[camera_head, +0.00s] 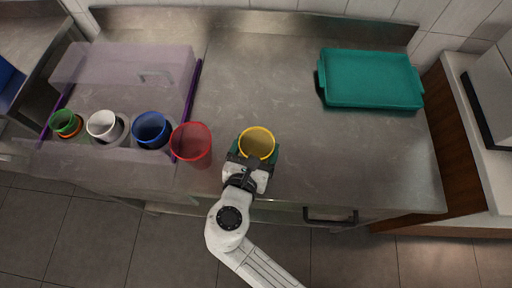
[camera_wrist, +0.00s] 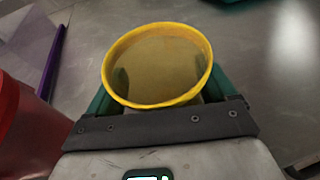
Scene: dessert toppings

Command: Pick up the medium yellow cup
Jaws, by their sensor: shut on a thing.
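The yellow cup (camera_head: 257,142) is upright near the front edge of the steel counter, right of the red cup. My gripper (camera_head: 252,155) is around it, with a green finger on each side, and is shut on it. In the wrist view the yellow cup (camera_wrist: 157,65) shows its open rim and inside, between the fingers of my gripper (camera_wrist: 160,95). Its lower part is hidden by my gripper. I cannot tell whether its base touches the counter.
A red cup (camera_head: 191,144) stands close on the left, then blue (camera_head: 151,129), white (camera_head: 103,125) and green (camera_head: 65,122) cups by a clear bin (camera_head: 125,65). A teal tray (camera_head: 370,78) lies at the back right. The counter's middle (camera_head: 255,75) is clear.

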